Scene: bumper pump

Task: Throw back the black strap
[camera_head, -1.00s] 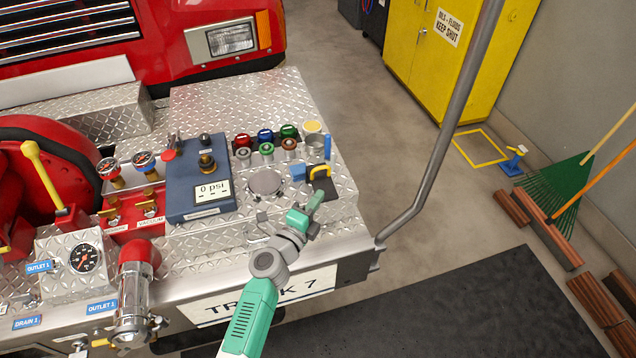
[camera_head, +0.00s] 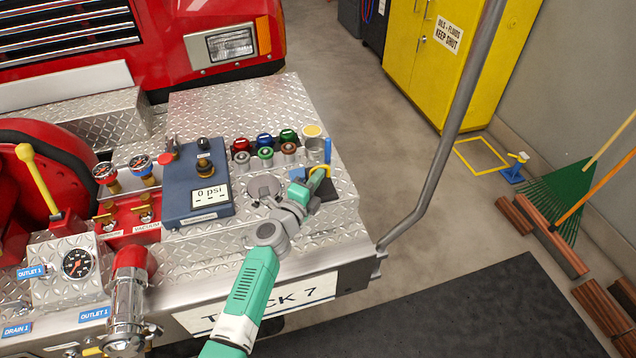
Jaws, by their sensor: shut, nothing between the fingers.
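A flat black piece (camera_head: 329,190) lies on the bumper deck beside and partly behind my gripper. It is the only black thing near the gripper that could be the strap, but it is too small to make out clearly. My gripper (camera_head: 317,180) is shut and empty, its tip over the black piece and close to a yellow curved handle (camera_head: 323,167). Whether the tip touches either one I cannot tell. The gripper hides part of the black piece and of the handle.
A blue upright piece (camera_head: 327,150) stands just behind the handle. Several coloured caps (camera_head: 264,141) and a blue gauge box (camera_head: 197,185) lie to the left. A grey metal rail (camera_head: 441,140) rises to the right. The diamond-plate deck (camera_head: 240,105) behind the caps is clear.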

